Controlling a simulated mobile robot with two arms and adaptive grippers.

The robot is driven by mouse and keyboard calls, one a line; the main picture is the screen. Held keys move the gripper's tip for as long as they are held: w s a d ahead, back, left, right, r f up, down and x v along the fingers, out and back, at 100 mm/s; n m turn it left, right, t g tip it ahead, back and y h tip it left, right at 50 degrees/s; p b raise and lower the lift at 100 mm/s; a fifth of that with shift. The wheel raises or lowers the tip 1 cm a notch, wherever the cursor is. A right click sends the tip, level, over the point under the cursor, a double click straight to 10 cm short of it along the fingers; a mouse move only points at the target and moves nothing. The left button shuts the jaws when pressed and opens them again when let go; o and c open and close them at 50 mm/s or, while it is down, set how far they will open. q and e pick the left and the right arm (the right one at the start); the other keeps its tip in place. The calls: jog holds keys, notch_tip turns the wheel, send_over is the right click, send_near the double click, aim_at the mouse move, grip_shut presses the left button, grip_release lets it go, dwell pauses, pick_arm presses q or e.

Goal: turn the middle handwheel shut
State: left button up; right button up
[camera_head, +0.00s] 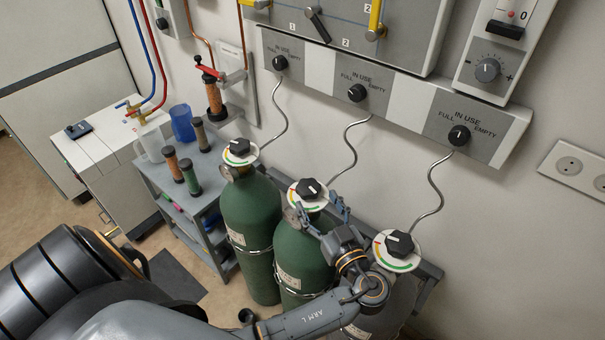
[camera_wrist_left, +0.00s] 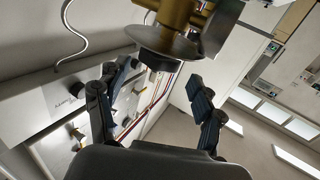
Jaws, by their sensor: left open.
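The middle handwheel (camera_head: 308,188) is a black knob on a white dial disc with a coloured scale, on top of the middle green cylinder (camera_head: 303,250). My left gripper (camera_head: 322,212) is beside this handwheel, its fingers spread at the near side and right of the disc. In the left wrist view my left gripper (camera_wrist_left: 154,78) is open, and the dark handwheel (camera_wrist_left: 157,61) with its disc and brass valve shows beyond and between the fingertips. I see no finger closed on it. My right gripper is not in view.
A left handwheel (camera_head: 239,147) tops another green cylinder (camera_head: 250,215); a right handwheel (camera_head: 399,243) stands close to my left wrist. Thin curved pipes rise to the wall panel (camera_head: 404,101). A grey cart (camera_head: 156,181) with cups and small canisters stands at left.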

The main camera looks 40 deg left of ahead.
aim_at(304, 179)
pick_arm(q)
jog(key=p+x, duration=0.3)
jog(key=x, duration=0.6)
jog(key=shift+r+p, duration=0.1)
jog(key=shift+p, duration=0.2)
jog(key=shift+w+a, duration=0.25)
jog(key=shift+a, duration=0.05)
jog(key=shift+c, duration=0.2)
jog(key=c, duration=1)
jog(key=shift+c, duration=0.3)
